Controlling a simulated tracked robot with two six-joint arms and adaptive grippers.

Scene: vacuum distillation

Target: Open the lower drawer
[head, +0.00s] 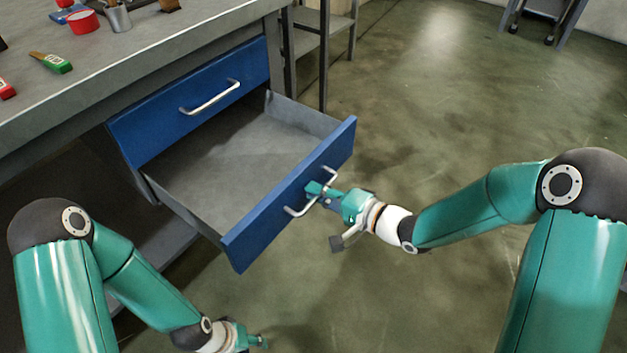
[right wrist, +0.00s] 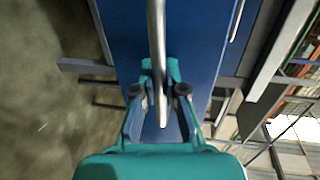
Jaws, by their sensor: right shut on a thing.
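The lower drawer (head: 235,165) is blue-fronted with a grey inside, and it stands pulled well out under the bench; it looks empty. Its metal handle (head: 329,174) is on the front face. My right gripper (head: 316,190) is shut on this handle. In the right wrist view the handle bar (right wrist: 156,60) runs between the fingers of my right gripper (right wrist: 160,85), in front of the blue drawer front (right wrist: 190,50). My left gripper (head: 257,342) hangs low near the bottom edge, away from the drawer; its fingers are too small to read.
The upper drawer (head: 160,118) is closed, with its own handle (head: 210,97). On the grey bench top (head: 120,50) lie a green-handled brush (head: 52,62), a red container (head: 83,21) and a metal cup (head: 117,17). The floor (head: 430,110) right of the drawer is clear.

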